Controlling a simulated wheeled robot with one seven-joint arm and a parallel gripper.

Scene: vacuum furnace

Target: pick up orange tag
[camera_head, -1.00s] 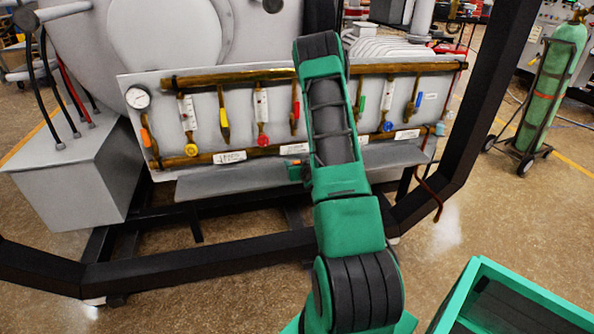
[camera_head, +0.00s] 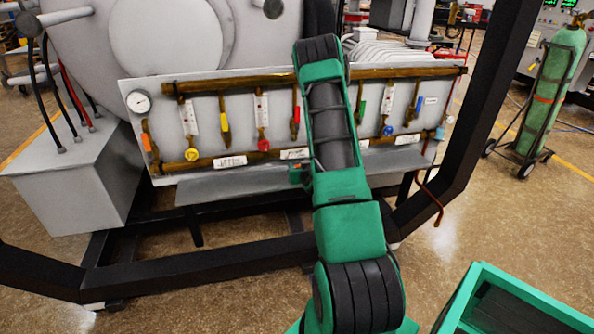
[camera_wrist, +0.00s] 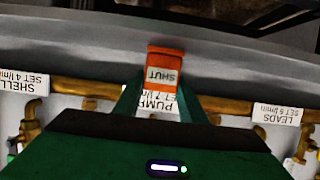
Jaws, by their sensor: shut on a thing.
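The orange tag (camera_wrist: 165,58), with a white label reading SHUT upside down in the picture, shows in the wrist view. My gripper (camera_wrist: 160,86) is shut on it, with a green finger at each side of its lower part. The tag lies in front of the white PUMP label and overlaps the grey ledge edge. Whether it touches the ledge cannot be told. In the head view my arm hides most of the gripper. Only a small green part shows beside the arm, and the tag cannot be made out there.
The panel (camera_head: 226,135) carries brass pipes, coloured valves and a gauge (camera_head: 139,101). A grey shelf (camera_head: 240,184) juts out below it. Black frame beams (camera_head: 200,264) run in front and at right. A green crate (camera_head: 470,290) stands at bottom right, a gas cylinder (camera_head: 556,80) beyond.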

